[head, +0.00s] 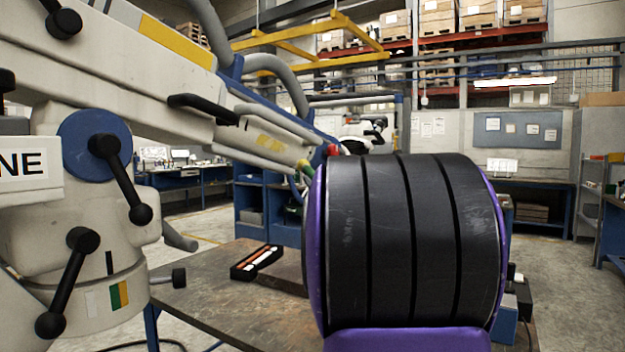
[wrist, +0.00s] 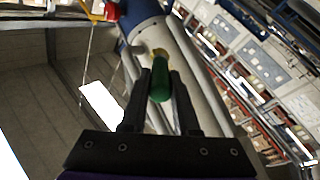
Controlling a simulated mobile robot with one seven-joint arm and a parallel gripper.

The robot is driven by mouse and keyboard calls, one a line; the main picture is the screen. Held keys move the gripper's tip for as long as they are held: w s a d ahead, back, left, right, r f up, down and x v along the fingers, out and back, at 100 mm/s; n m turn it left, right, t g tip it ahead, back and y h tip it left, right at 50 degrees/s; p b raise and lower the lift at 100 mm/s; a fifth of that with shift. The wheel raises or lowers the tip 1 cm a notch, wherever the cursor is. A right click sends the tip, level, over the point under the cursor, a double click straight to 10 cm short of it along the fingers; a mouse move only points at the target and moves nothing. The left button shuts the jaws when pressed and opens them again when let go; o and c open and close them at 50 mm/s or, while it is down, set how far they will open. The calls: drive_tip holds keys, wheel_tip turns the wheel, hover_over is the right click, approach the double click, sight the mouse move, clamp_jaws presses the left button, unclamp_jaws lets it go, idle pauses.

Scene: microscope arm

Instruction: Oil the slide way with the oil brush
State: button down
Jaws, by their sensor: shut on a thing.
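The oil brush has a green handle (wrist: 159,82) and a yellow part at its far end, seen between my gripper's dark fingers (wrist: 157,88) in the wrist view. My gripper is shut on the handle. The brush end points at the long white arm (wrist: 185,65) of the microscope and overlaps it in the picture; I cannot tell whether they touch. In the head view the same white arm (head: 235,110) slopes down from the upper left, and the green handle (head: 308,169) shows near its lower end. My gripper is hidden there behind my own arm link. Which surface is the slide way is unclear.
Black knob levers (head: 120,180) stick out from the microscope's head at left. A red knob (wrist: 112,11) sits near the white arm's end. A workbench (head: 215,285) below holds a black tray (head: 246,270) with small items. Shelves and benches stand farther back.

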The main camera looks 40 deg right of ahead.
sight(300, 163)
drive_tip(key=shift+s+d+f, duration=0.15)
drive_tip(key=shift+s+f, duration=0.3)
drive_tip(key=shift+s, duration=0.2)
drive_tip(key=shift+s+d+f, duration=0.1)
drive_tip(key=shift+s+f, duration=0.3)
drive_tip(key=shift+s, duration=0.2)
drive_tip(key=shift+w+r, duration=0.1)
drive_tip(key=w+a+r+p, duration=0.1)
drive_tip(key=w+r+p, duration=0.1)
drive_tip(key=w+r, duration=0.2)
drive_tip(key=shift+w+a+p, duration=0.2)
drive_tip(key=shift+w+p, duration=0.1)
drive_tip(key=shift+w, duration=0.8)
drive_tip(key=shift+w+a+r, duration=0.1)
drive_tip(key=shift+w+r, duration=0.35)
drive_tip(key=shift+w, duration=0.05)
drive_tip(key=shift+a, duration=0.15)
